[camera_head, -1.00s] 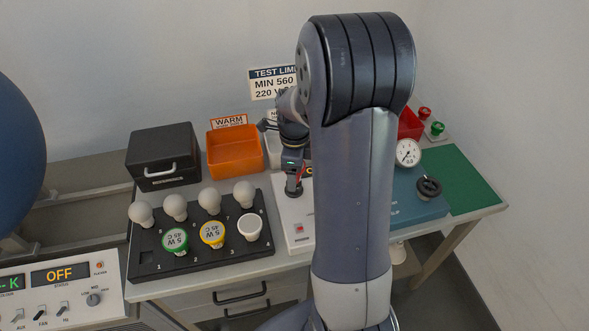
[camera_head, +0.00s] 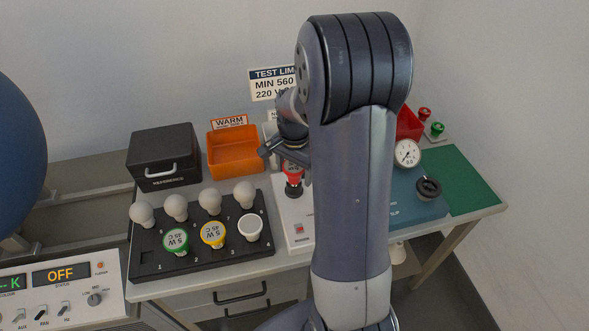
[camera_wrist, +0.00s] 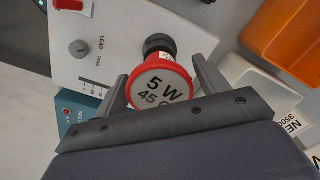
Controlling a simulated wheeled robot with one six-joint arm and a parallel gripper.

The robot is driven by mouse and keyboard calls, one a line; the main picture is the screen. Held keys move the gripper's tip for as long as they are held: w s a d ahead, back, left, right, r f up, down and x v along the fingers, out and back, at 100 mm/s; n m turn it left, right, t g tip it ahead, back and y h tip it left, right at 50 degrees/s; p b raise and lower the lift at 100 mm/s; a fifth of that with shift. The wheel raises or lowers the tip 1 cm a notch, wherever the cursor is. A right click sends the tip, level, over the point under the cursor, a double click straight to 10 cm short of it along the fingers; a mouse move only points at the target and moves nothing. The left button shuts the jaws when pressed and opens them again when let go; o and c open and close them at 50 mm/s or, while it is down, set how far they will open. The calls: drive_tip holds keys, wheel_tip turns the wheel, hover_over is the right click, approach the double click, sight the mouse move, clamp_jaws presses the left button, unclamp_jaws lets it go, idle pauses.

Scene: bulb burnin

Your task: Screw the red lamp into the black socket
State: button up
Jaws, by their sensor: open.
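The red lamp (camera_wrist: 161,85) has a red rim and a pale end marked 5 W 45 C, facing the wrist camera. The black socket (camera_wrist: 158,43) shows directly behind it, and the two look lined up and touching. I cannot tell how far the lamp's thread is in. In the head view the red lamp (camera_head: 292,189) shows low beneath my wrist, beside my arm link. My gripper (camera_wrist: 160,72) is open, with one finger on each side of the lamp and gaps visible. My forearm hides part of this area in the head view.
A black tray (camera_head: 160,262) holds several white bulbs plus green, yellow and white-rimmed lamps. An orange bin (camera_head: 233,150) and a black case (camera_head: 164,157) stand behind. A dial gauge (camera_head: 407,153) and a bare green mat (camera_head: 462,180) are at right.

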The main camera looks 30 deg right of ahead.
drive_tip(key=n, duration=0.9)
drive_tip(key=shift+n, duration=0.4)
drive_tip(key=c, duration=0.8)
drive_tip(key=m, duration=0.5)
drive_tip(key=shift+c, duration=0.3)
drive_tip(key=m, duration=0.6)
drive_tip(key=shift+m, duration=0.4)
drive_tip(key=m, duration=0.5)
drive_tip(key=shift+s+f, duration=0.1)
drive_tip(key=m, duration=0.6)
